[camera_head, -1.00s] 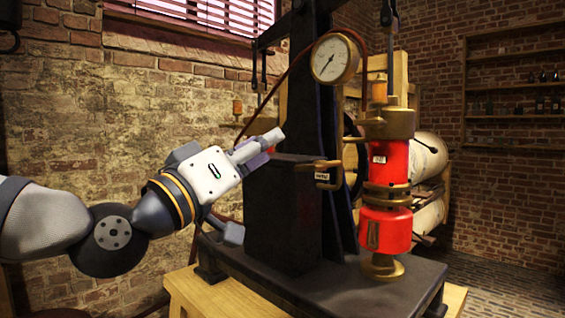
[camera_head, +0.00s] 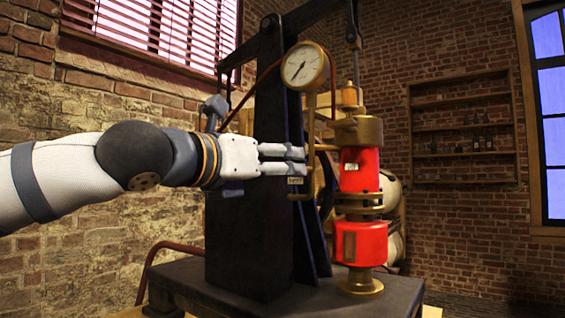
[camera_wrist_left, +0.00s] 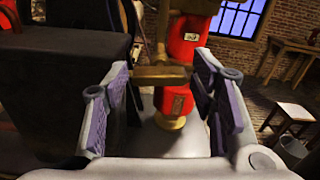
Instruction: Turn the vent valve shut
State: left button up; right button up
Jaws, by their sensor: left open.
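The vent valve is a brass handle (camera_head: 300,196) with a small label, on the right side of the black press column. My left gripper (camera_head: 303,161) reaches in from the left, its fingers pointing right, just in front of the valve, and partly covers it. In the left wrist view the brass valve bar (camera_wrist_left: 161,74) lies crosswise between the tips of my open left gripper (camera_wrist_left: 161,68). A gap shows between the bar and each finger, so I see no grip on it. My right gripper is not in view.
A red cylinder (camera_head: 360,170) with brass fittings stands right of the valve, close to my fingertips. A pressure gauge (camera_head: 304,66) sits above. The black column (camera_head: 250,255) stands behind my gripper, on a dark base. Brick walls surround the press.

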pick_arm(q)
jog(key=shift+x, duration=1.1)
jog(key=c, duration=0.9)
jog(key=shift+s+r+m+p, duration=0.15)
jog(key=shift+r+m+p, duration=0.15)
jog(key=shift+m+p, duration=0.35)
jog(key=shift+f, duration=0.35)
jog(key=o, duration=0.9)
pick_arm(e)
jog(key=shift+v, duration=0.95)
